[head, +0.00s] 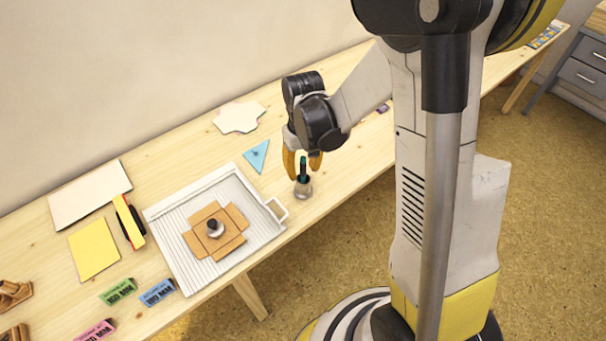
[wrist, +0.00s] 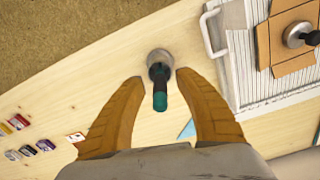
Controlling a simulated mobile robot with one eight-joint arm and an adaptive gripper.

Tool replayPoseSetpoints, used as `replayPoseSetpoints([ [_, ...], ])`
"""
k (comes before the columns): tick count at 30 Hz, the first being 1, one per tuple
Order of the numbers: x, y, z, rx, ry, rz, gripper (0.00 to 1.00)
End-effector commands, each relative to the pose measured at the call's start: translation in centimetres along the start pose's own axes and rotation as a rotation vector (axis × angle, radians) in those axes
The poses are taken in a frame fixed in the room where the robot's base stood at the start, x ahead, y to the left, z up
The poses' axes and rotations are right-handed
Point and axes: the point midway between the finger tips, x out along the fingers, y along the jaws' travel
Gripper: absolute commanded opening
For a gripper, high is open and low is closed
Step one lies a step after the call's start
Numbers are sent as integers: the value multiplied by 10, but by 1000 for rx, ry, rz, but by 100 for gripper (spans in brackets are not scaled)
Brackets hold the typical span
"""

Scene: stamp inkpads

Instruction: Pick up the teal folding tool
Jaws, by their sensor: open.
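The teal folding tool (head: 303,187) stands on the wooden table near its front edge, just right of the white tray. It has a dark teal handle and a round, pale metal base. In the wrist view the tool (wrist: 160,98) shows its handle pointing toward my gripper. My gripper (head: 302,168) is open above the tool, with its orange fingers reaching down around the handle. In the wrist view the fingers of my gripper (wrist: 159,77) lie on either side of the handle, with visible gaps.
A white ribbed tray (head: 181,240) holds an unfolded cardboard box (head: 232,216) with a dark-handled tool (head: 213,227) on it. Coloured ink blocks (head: 157,292), a yellow sheet (head: 94,249) and a white sheet (head: 90,195) lie left.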

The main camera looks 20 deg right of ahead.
Motion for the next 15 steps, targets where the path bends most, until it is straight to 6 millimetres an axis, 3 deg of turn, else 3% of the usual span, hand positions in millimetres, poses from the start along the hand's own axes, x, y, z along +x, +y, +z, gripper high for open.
replayPoseSetpoints([
  [5,0,0,0,0,0,0,40],
  [6,0,0,0,0,0,0,36],
  [9,0,0,0,0,0,0,5],
  [10,0,0,0,0,0,0,0],
  [15,0,0,0,0,0,0,0],
])
